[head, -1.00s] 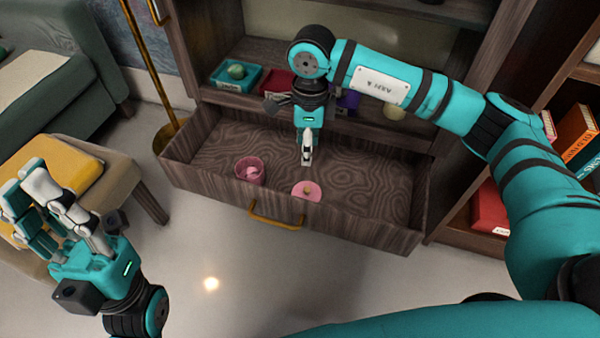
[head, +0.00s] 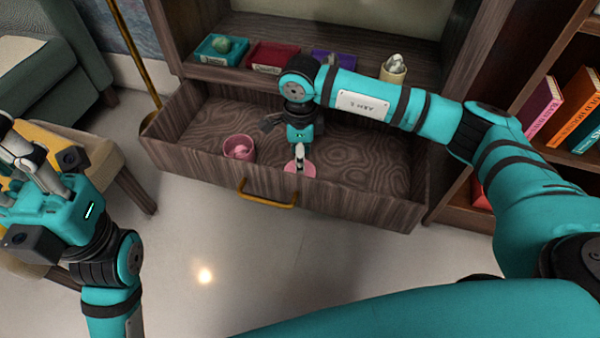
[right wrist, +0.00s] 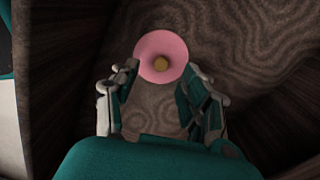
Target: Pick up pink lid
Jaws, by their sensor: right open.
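The pink lid (head: 310,170) lies in the open drawer near its front wall, partly hidden by my right gripper in the head view. The right wrist view shows it as a round pink disc (right wrist: 150,48) with a small gold-brown knob (right wrist: 161,63). My right gripper (head: 299,165) points down right over the lid. In the right wrist view its open fingers (right wrist: 162,75) are apart, with the knob near the gap between the tips. Nothing is held. My left gripper (head: 18,150) is at the left edge, partly cut off, away from the lid.
A pink cup (head: 239,148) with something pink inside stands left of the lid in the drawer (head: 370,192). The drawer walls rise around both. Teal (head: 219,50), red (head: 273,58) and purple trays (head: 333,60) and a cream cup (head: 393,70) are on the shelf behind.

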